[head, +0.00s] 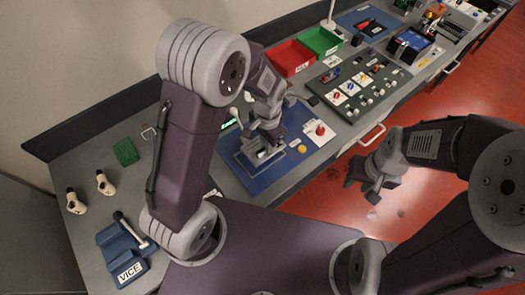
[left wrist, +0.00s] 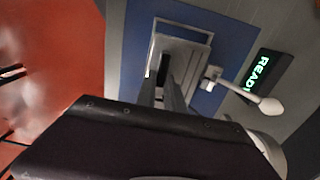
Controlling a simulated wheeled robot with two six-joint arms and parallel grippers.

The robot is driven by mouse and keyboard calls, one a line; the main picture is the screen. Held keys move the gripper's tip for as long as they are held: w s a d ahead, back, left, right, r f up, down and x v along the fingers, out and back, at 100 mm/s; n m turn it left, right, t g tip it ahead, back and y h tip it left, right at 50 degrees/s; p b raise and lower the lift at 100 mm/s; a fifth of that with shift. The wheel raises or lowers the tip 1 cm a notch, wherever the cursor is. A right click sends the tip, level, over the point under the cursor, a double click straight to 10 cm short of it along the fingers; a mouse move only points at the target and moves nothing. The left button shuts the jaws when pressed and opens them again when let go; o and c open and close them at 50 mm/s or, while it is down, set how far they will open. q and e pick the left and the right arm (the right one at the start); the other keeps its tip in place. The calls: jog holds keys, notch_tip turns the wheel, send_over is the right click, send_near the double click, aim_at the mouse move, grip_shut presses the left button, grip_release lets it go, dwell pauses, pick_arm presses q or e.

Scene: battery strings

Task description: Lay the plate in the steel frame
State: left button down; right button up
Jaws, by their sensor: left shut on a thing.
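The steel frame (head: 243,160) lies on a blue mat (head: 258,184) on the bench. It also shows in the left wrist view (left wrist: 183,23), from close above. My left gripper (head: 264,153) is low over the frame, pointing down. My right gripper (head: 364,187) is open and empty over the red floor, away from the bench.
A lever with a white knob (left wrist: 270,106) stands beside the frame, near a lit READY display (left wrist: 262,72). A yellow button (head: 302,149) and a red button panel (head: 319,131) are to the right. Red (head: 291,58) and green bins (head: 321,42) stand behind. A blue vice (head: 122,250) is front left.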

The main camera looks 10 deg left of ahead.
aim_at(263, 153)
pick_arm(q)
jog(key=shift+s+a+f, duration=0.15)
jog(key=shift+a+f, duration=0.2)
jog(key=shift+a, duration=0.15)
notch_tip(263, 153, down, 4)
jog(key=shift+s+r, duration=0.1)
jog(key=shift+r, duration=0.1)
jog(key=shift+f, duration=0.2)
jog(key=shift+f, duration=0.1)
jog(key=shift+f, duration=0.1)
jog(key=c, duration=1.5)
grip_release()
jog(key=shift+o, duration=0.2)
